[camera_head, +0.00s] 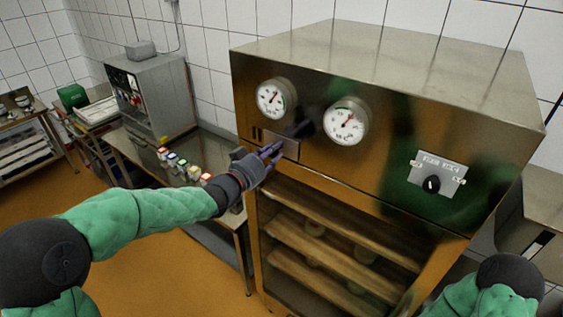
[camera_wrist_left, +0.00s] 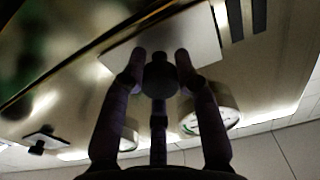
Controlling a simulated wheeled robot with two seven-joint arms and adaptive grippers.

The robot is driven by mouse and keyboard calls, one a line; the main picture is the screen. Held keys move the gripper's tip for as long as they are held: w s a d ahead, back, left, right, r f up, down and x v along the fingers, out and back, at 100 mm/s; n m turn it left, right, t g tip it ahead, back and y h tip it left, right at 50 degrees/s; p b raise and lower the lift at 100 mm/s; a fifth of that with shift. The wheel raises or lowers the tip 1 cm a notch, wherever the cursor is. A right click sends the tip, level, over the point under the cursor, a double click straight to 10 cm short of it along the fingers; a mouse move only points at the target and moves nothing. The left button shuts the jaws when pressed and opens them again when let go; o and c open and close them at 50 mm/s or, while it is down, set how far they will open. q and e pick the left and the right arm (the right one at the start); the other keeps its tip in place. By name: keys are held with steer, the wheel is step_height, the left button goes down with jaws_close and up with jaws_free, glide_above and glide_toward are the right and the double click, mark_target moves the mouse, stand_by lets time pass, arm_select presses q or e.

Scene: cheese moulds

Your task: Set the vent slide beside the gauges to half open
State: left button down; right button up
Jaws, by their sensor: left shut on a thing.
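The vent slide (camera_head: 289,148) is a flat metal plate on the cabinet front, below and between two round white gauges (camera_head: 271,98) (camera_head: 346,121). Dark vent slots (camera_head: 257,135) show to the left of the plate. My left gripper (camera_head: 272,152) is at the plate, with its fingers pointing to the cabinet. In the left wrist view, its fingers close around a dark round knob (camera_wrist_left: 160,78) in front of the pale slide plate (camera_wrist_left: 200,42), and open slots (camera_wrist_left: 235,18) show beside the plate. My right gripper is out of view; only part of that arm shows.
A control panel with a dark dial (camera_head: 431,185) is at the right of the cabinet (camera_head: 385,75). Wooden shelves (camera_head: 335,215) show below. A side table with several small coloured-lid containers (camera_head: 181,165) stands to the left, near my left forearm.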

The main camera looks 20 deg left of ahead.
arm_select(q)
steer(key=shift+s+d+f, duration=0.15)
steer(key=shift+d+f, duration=0.1)
steer(key=shift+d, duration=0.05)
steer(key=c, duration=0.9)
jaws_free()
steer(key=shift+a, duration=0.25)
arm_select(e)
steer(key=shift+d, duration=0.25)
arm_select(q)
steer(key=shift+d+r, duration=0.1)
steer(key=v, duration=1.1)
steer(key=shift+s, duration=0.4)
steer(key=shift+r, duration=0.1)
